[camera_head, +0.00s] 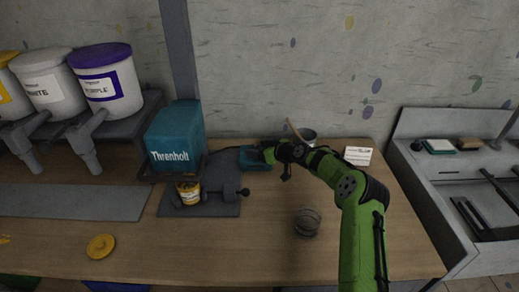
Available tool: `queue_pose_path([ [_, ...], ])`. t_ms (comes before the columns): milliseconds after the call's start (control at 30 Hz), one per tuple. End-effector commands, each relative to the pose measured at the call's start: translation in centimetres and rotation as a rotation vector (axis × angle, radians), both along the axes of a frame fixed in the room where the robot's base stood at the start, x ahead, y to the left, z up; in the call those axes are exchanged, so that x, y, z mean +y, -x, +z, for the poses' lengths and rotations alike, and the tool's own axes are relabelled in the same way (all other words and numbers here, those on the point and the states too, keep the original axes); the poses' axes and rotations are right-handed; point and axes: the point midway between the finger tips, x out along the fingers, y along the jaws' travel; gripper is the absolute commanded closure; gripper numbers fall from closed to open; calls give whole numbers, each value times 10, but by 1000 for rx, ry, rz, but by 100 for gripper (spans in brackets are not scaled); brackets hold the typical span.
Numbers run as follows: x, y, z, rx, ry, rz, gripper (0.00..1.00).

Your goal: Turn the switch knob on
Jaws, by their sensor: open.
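The teal machine labelled "Threnholl" (175,140) stands on the wooden table on a dark base (215,207). A small dark knob (244,191) sticks out at the right side of this base. A low teal unit (250,163) lies just right of the machine. My gripper (268,155) is at this unit's right end, reaching leftward and partly covering it. It is open, and nothing shows held in it. I cannot tell whether it touches the unit, and any switch knob there is hidden or too small to make out.
A yellow-labelled jar (189,193) sits under the machine. A wire coil (307,223) and a yellow lid (101,246) lie on the table. A dark pot (307,135) stands behind my arm. Paint buckets (106,81) stand at left; a grey sink unit (465,180) is at right.

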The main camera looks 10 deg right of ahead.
Motion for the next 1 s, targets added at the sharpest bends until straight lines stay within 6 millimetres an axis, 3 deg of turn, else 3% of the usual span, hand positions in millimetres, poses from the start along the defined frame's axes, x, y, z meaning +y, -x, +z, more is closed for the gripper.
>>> queue_pose_path([
  [100,0,0,0,0,0,1,35],
  [467,0,1,0,0,0,1,89],
  [733,2,1,0,-1,1,-31,89],
  [1000,6,3,-1,-2,3,-185,89],
])
